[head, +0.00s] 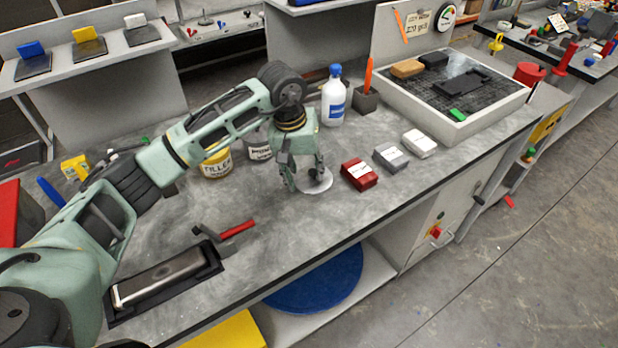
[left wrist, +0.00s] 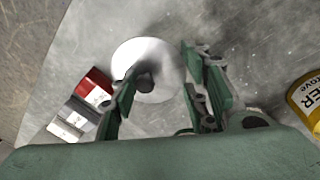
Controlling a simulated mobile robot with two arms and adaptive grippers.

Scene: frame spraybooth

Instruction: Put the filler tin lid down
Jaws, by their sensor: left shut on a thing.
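The filler tin lid (head: 319,184) is a pale round disc with a dark knob, at or just above the grey bench top; I cannot tell if it touches. My left gripper (head: 305,182) points down over it, shut on its knob. In the left wrist view the lid (left wrist: 157,62) shows beyond the fingers of my left gripper (left wrist: 165,95), with the knob close to the left finger. The filler tin (head: 217,164), with a yellow label, stands behind my left arm, left of the gripper. It also shows at the right edge of the left wrist view (left wrist: 304,100). My right gripper is not in view.
A red block (head: 359,173), a grey block (head: 391,157) and a white block (head: 420,143) lie right of the lid. A white bottle (head: 333,102) stands behind. A dark tray (head: 213,262) lies at front left. Bare bench (head: 290,217) lies in front of the lid.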

